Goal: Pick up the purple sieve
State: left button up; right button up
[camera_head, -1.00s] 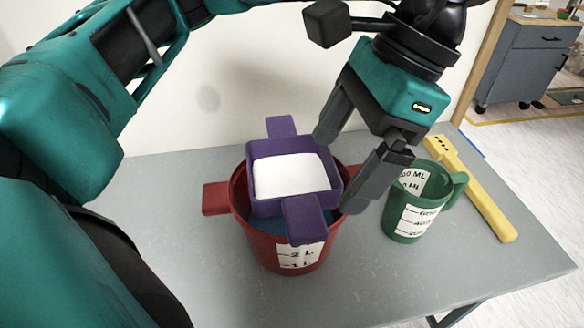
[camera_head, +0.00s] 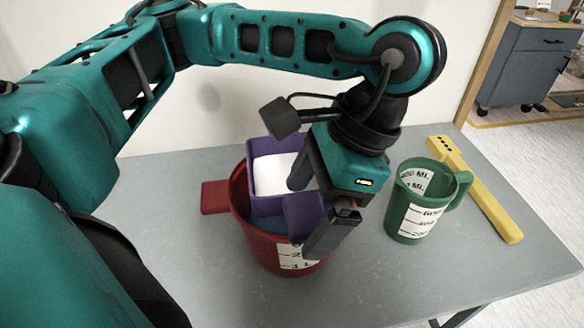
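The purple sieve (camera_head: 260,204) with a white mesh sits in the top of the red bucket (camera_head: 240,215). My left gripper (camera_head: 306,218) points down over the sieve's front right. Its fingers are apart: one is over the white mesh, the other is outside, in front of the bucket's right side. The sieve's front handle (camera_head: 303,216) shows between the fingers. I cannot tell whether either finger touches it. My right gripper is not in view.
A green measuring jug (camera_head: 408,222) stands to the right of the bucket on the grey table (camera_head: 170,245). A yellow tool (camera_head: 478,190) lies along the right side. A white wall rises behind the table. The front left of the table is clear.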

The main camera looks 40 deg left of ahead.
pick_arm(q)
jog(key=c, duration=1.1)
jog(key=shift+r, duration=0.1)
jog(key=shift+c, duration=0.2)
